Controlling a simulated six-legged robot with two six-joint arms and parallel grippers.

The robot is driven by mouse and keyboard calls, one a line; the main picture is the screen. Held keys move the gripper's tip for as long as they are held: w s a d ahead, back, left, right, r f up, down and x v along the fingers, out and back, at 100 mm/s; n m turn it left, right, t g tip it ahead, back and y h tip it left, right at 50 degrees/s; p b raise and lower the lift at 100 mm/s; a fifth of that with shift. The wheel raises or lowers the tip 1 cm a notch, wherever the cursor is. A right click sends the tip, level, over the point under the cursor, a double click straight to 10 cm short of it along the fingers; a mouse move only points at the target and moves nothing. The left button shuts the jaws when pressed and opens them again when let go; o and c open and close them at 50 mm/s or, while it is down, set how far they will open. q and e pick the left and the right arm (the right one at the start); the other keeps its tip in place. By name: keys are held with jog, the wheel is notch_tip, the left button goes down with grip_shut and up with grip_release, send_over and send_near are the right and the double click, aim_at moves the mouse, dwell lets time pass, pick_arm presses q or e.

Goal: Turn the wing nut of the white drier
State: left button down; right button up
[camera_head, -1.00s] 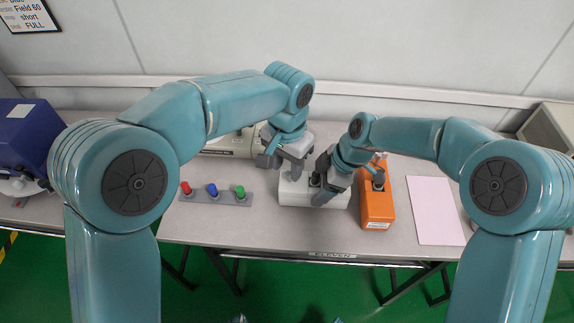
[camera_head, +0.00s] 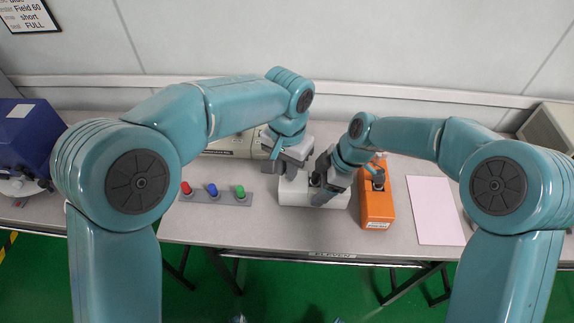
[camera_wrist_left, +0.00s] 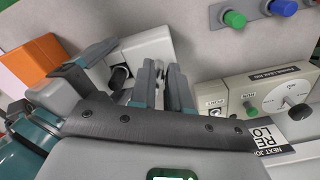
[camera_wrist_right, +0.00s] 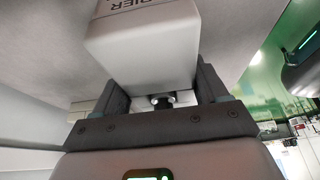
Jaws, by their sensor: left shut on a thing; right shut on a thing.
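The white drier (camera_head: 300,198) lies in the middle of the table, partly covered by my grippers; its lettering shows on the white body in the right wrist view (camera_wrist_right: 142,50). My right gripper (camera_head: 325,190) is shut on the drier's body, one finger on each side of it. My left gripper (camera_head: 287,165) is at the drier's back left part, its two fingers close together around something small. In the left wrist view the fingers (camera_wrist_left: 163,85) stand beside the white body (camera_wrist_left: 145,48). The wing nut is hidden, so I cannot see its angle.
An orange tester (camera_head: 376,208) stands just right of the drier. A grey strip (camera_head: 216,198) with red, blue and green knobs lies to the left. A beige device (camera_head: 232,145) stands behind my left gripper. A pink sheet (camera_head: 434,210) lies at right.

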pick_arm(q)
jog(key=shift+d+n, duration=0.15)
jog(key=shift+n, duration=1.1)
jog(key=shift+d+n, duration=0.1)
jog(key=shift+n, duration=1.15)
jog(key=c, duration=1.1)
grip_release()
notch_tip(320, 180, up, 12)
